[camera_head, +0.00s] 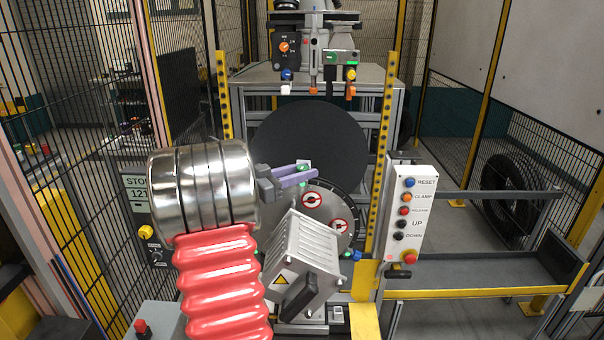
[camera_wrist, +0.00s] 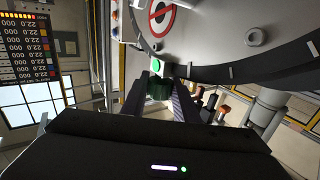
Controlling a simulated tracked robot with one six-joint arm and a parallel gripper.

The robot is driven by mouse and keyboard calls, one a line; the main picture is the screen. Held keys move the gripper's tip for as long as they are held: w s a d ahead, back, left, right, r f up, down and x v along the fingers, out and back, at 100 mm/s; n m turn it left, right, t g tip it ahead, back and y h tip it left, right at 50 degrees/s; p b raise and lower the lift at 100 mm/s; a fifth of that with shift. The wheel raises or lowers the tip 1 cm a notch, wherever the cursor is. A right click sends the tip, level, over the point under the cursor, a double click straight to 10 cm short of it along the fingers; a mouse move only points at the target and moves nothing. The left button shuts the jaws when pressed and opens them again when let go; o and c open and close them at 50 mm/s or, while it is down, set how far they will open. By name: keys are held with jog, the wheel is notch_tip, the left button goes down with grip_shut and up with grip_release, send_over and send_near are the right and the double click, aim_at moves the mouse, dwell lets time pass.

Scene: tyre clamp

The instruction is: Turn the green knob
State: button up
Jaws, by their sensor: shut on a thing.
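A bright green round spot (camera_wrist: 155,67) shows just beyond the fingertips. In the head view my gripper (camera_head: 312,171) reaches from the left with its purple fingers at the left edge of the grey disc (camera_head: 340,200). A little green (camera_head: 303,167) shows beside the fingers there. My gripper is shut on the green knob. The fingers hide part of it, so its turn angle cannot be read.
A white button panel (camera_head: 411,215) stands to the right of the disc. Yellow perforated posts (camera_head: 381,160) flank the machine. A grey box with a warning triangle (camera_head: 302,255) is close below my gripper. Mesh fencing (camera_head: 75,90) closes the left side.

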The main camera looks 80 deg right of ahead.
jog(key=shift+s+m+g+y, duration=0.1)
jog(key=shift+m+g+y, duration=0.4)
jog(key=shift+g+y, duration=0.15)
jog(key=o, duration=1.1)
jog(key=shift+c, duration=0.2)
jog(key=v, duration=1.3)
jog(key=shift+w+a, duration=0.25)
jog(key=shift+w, duration=0.1)
jog(key=shift+r, duration=0.1)
